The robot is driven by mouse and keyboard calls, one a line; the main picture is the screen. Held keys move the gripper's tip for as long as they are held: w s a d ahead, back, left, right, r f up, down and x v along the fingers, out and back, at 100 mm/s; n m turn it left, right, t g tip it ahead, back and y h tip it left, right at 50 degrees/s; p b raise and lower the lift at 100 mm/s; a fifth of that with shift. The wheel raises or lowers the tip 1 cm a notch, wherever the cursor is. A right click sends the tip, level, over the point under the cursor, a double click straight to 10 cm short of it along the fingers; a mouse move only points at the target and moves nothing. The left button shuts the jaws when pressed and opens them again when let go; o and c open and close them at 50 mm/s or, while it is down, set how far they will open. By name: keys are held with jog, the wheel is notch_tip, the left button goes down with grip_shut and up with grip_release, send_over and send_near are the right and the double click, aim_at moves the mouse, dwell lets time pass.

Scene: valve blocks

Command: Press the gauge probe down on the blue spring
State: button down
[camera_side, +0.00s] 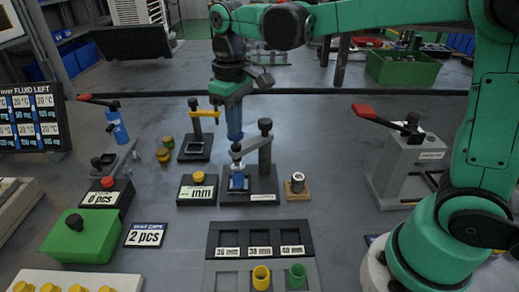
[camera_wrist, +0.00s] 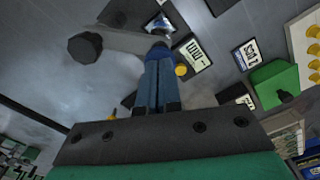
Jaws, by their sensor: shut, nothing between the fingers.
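My gripper (camera_side: 235,137) has its blue fingers together, pointing down, with nothing between them. The gauge stand has a dark base (camera_side: 262,186), a post with a black knob (camera_side: 265,126) and a grey arm reaching left to the gauge probe (camera_side: 236,151). The blue spring (camera_side: 238,182) sits on the base under the probe. My fingertips are right over the probe's top; I cannot tell whether they touch it. In the wrist view my closed fingers (camera_wrist: 158,52) overlap the end of the gauge arm (camera_wrist: 122,40), and the spring is mostly hidden.
A readout box (camera_side: 198,190) marked mm, with a yellow button, stands left of the gauge. A small wooden block with a metal ring (camera_side: 297,186) is at its right. A yellow-handled valve (camera_side: 203,113) stands behind left. A labelled tray (camera_side: 258,240) lies in front.

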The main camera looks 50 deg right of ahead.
jog(key=shift+f, duration=0.5)
dwell(1.4)
jog(key=shift+r, duration=1.65)
jog(key=shift+s, duration=0.1)
jog(key=s+d+f+m+t, duration=0.3)
jog(key=s+d+t, duration=0.1)
jog(key=s+t, duration=0.3)
jog(key=shift+s+f, duration=0.4)
jog(key=shift+s, duration=0.3)
